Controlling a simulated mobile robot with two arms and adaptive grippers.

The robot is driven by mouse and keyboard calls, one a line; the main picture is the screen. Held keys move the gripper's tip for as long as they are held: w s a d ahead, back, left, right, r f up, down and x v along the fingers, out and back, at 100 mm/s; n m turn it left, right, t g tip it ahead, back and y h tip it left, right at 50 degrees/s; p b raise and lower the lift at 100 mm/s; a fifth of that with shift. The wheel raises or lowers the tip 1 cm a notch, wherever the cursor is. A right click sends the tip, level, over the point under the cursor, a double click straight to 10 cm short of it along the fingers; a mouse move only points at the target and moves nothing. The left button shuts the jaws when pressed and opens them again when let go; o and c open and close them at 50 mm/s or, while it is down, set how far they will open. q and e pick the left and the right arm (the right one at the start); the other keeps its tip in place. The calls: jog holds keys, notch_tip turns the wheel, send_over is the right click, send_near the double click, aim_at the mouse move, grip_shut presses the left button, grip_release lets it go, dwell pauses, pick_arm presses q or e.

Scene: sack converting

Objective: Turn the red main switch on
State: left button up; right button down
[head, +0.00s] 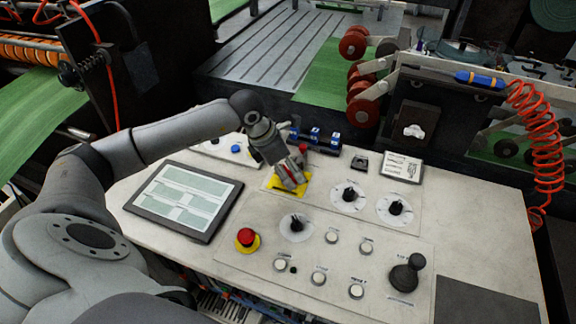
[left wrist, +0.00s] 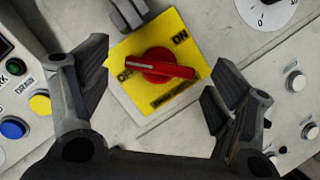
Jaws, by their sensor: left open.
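The red main switch (left wrist: 160,66) sits on a yellow square plate (left wrist: 183,38) marked OFF and ON. In the left wrist view its red bar handle lies nearly level across the picture, with its left end beside the OFF lettering. My left gripper (left wrist: 160,85) is open, with one finger on each side of the switch and gaps between fingers and handle. In the head view my left gripper (head: 291,174) hangs over the yellow plate (head: 280,187) and hides most of the switch. My right gripper is not in view.
The pale console top holds a tablet-like screen (head: 185,203) left of the switch. A red emergency button (head: 246,237), black dials (head: 348,195) and a black joystick (head: 405,274) stand nearby. Blue-topped switches (head: 315,136) lie just behind. A coiled red hose (head: 536,140) hangs at right.

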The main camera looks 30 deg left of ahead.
pick_arm(q)
jog(key=shift+w+d+f, duration=0.1)
jog(key=shift+w+f, duration=0.1)
jog(key=shift+f, duration=0.4)
